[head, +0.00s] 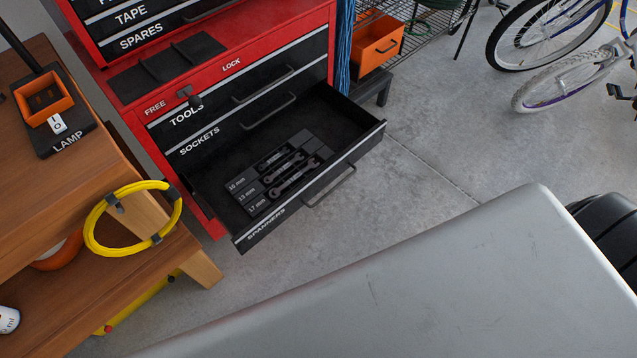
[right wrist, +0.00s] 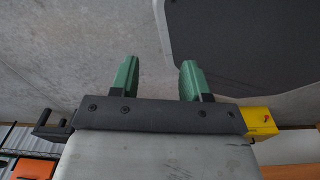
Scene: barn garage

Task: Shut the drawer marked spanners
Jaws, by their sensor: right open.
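The drawer marked spanners (head: 228,188) stands pulled out from the red tool cabinet (head: 112,92) in the head view. Its black front carries the SPANNERS label and a bar handle (head: 331,188). Inside lie several spanners (head: 292,172) in a dark tray with size labels such as 13 mm and 17 mm. The drawers marked TOOLS and SOCKETS above it are shut. My right gripper (right wrist: 158,80) shows in the right wrist view with two green fingers apart and nothing between them. Neither gripper shows in the head view, so its distance from the drawer cannot be told.
A wooden bench (head: 60,200) with a lamp base (head: 50,125) and a yellow cable coil (head: 95,228) stands left of the drawer. Concrete floor before the drawer is clear.

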